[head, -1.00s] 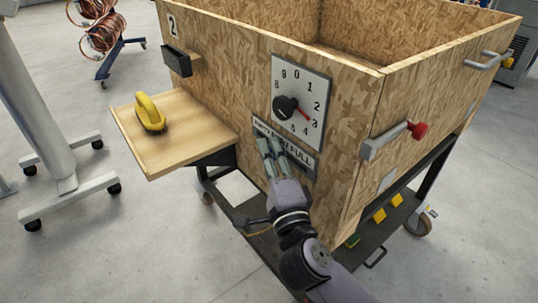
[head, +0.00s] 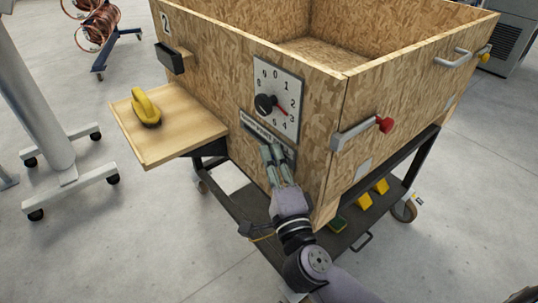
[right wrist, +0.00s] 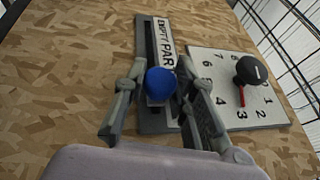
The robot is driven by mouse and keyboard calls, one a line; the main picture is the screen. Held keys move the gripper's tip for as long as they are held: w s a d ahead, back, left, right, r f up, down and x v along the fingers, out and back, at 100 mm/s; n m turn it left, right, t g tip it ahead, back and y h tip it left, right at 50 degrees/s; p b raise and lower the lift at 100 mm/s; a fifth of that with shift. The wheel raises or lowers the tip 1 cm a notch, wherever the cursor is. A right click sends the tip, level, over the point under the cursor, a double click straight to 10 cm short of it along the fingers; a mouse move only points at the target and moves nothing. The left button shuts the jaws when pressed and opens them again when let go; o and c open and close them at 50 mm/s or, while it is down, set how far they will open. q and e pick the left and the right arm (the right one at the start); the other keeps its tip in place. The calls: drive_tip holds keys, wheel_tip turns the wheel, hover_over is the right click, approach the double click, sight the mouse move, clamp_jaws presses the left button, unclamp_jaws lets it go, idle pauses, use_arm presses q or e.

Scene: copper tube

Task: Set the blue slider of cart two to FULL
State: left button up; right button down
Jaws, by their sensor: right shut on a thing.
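Cart two is a chipboard box (head: 240,67) on a dark wheeled frame, with a "2" on its side. Its slider panel (right wrist: 152,50) has a dark slot and a white label; "EMPTY" and part of "PART" show in the right wrist view. The blue slider knob (right wrist: 160,84) sits at the lower end of the visible "PART" lettering. My right gripper (head: 272,149) is shut on this knob, one finger on each side. The gripper hides the "FULL" end of the label. The knob is hidden in the head view. My left gripper is not in view.
A numbered dial (head: 278,98) with a black knob and red pointer is just above the slider. A red-knobbed lever (head: 362,131) is on the box's right face.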

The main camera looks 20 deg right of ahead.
drive_tip(key=shift+f, duration=0.2)
drive_tip(key=shift+s, duration=0.1)
drive_tip(key=c, duration=1.7)
unclamp_jaws()
drive_tip(key=shift+o, duration=1.3)
drive_tip(key=shift+s+d+r, duration=0.1)
drive_tip(key=shift+s, duration=0.1)
drive_tip(key=shift+o, duration=0.7)
drive_tip(key=shift+w, duration=0.1)
drive_tip(key=s+f, duration=0.2)
drive_tip(key=s, duration=0.9)
drive_tip(key=shift+s+a, duration=0.35)
drive_tip(key=shift+s, duration=0.05)
